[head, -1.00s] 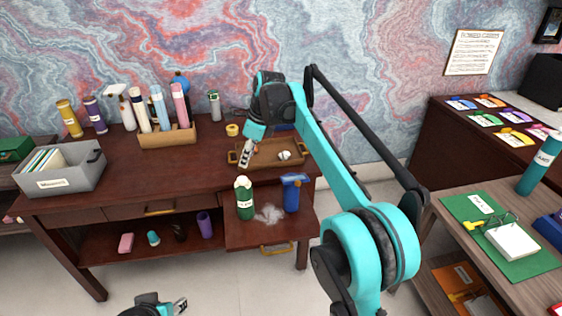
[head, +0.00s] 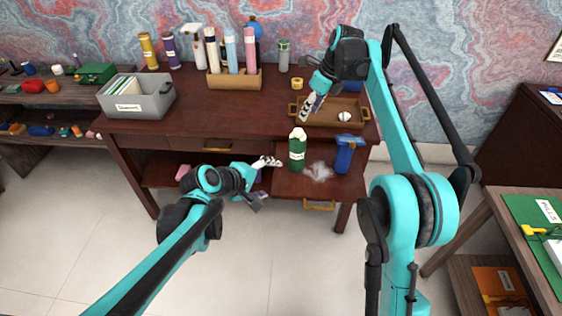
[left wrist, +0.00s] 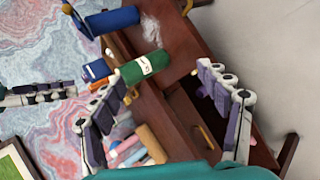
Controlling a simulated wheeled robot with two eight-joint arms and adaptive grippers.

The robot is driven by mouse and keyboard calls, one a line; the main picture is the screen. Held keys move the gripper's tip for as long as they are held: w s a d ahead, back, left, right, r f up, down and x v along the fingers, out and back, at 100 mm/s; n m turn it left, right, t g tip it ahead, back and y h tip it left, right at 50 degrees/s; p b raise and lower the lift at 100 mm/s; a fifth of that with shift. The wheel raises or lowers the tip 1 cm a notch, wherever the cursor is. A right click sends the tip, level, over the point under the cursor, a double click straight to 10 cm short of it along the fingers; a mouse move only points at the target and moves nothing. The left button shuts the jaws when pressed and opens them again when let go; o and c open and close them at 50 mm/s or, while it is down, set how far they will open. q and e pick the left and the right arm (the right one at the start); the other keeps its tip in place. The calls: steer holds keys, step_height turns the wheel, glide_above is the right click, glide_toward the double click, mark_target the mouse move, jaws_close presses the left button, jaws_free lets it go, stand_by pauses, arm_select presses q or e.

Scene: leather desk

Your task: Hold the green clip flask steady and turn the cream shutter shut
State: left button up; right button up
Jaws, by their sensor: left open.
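The green flask (head: 297,155) stands upright on a low pulled-out board (head: 310,188), with a cream top (head: 298,134).
A blue bottle (head: 345,155) stands right of the flask, with a whitish translucent patch (head: 318,172) between them. A white round item (head: 344,117) lies in the tray. A grey file box (head: 155,97) and a wooden rack (head: 235,80) of bottles stand on the desk (head: 190,118).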

mark_target(297, 152)
arm_select(q)
steer(key=w+d+f+n+t+h, duration=0.1)
steer(key=w+f+n+h, duration=0.1)
steer(key=w+n, duration=0.3)
steer(key=w+f+n+t+h, duration=0.1)
steer(key=w+f+n+h, duration=0.1)
steer(key=w+f+n, duration=0.2)
steer(key=w+d+f+n+t+h, duration=0.1)
steer(key=w+f+n+t+h, duration=0.1)
steer(key=w+n, duration=0.3)
steer(key=shift+w+d+f+n, duration=0.2)
steer(key=shift+w, duration=0.4)
steer(key=shift+w+d+f+n, duration=0.15)
steer(key=shift+w+f+n, duration=0.05)
steer(key=shift+w, duration=0.35)
steer(key=shift+w+a+f+n+t+h, duration=0.15)
steer(key=shift+f+n+t+h, duration=0.15)
steer(key=shift+f+n, duration=0.25)
steer(key=shift+x, duration=3.9)
